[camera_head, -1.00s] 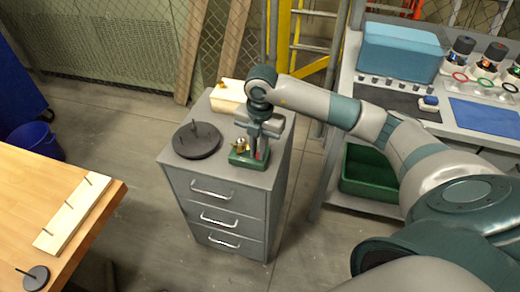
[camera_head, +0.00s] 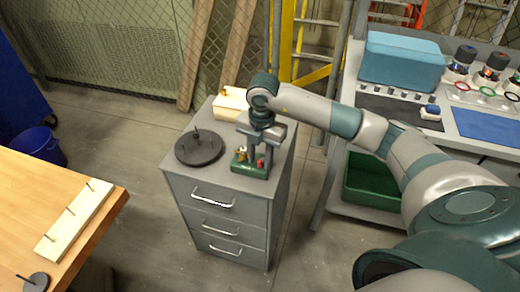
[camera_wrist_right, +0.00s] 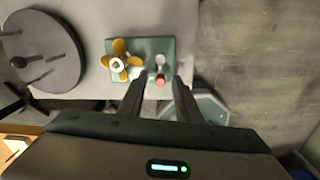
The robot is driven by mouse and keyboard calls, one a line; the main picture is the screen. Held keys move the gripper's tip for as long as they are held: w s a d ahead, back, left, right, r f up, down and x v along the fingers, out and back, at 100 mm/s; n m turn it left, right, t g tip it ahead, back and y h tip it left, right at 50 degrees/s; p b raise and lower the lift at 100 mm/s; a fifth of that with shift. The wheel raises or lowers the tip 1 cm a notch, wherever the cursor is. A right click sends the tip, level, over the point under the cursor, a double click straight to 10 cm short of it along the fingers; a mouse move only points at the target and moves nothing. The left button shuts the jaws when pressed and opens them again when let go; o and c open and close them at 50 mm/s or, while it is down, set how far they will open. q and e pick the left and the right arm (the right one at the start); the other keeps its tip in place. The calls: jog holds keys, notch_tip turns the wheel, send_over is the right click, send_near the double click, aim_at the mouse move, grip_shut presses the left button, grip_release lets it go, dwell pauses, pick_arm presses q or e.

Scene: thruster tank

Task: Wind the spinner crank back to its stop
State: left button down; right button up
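The spinner device has a green base (camera_head: 249,171) on top of the grey cabinet. In the right wrist view the green base (camera_wrist_right: 150,47) carries a yellow bladed spinner (camera_wrist_right: 121,60) and a grey crank arm (camera_wrist_right: 160,61) with a red knob (camera_wrist_right: 160,80). The red knob (camera_head: 260,163) also shows in the head view. My right gripper (camera_head: 261,158) points down over the base. In the wrist view the right gripper (camera_wrist_right: 159,83) is open, one finger on each side of the red knob. I cannot tell whether either finger touches it. My left gripper is not in view.
A black disc with pegs (camera_head: 199,148) and a pale wooden block (camera_head: 230,104) share the cabinet top (camera_head: 184,178). A wooden table (camera_head: 30,180) is at left. A workbench with a blue case (camera_head: 400,62) stands at right, with a green bin (camera_head: 370,185) below.

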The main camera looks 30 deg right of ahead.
aim_at(261, 162)
jog(key=shift+r, duration=0.15)
notch_tip(261, 162, up, 17)
jog(key=b, duration=0.1)
jog(key=shift+s+d, duration=0.2)
jog(key=shift+s, duration=0.1)
jog(key=shift+a, duration=0.1)
dwell(0.6)
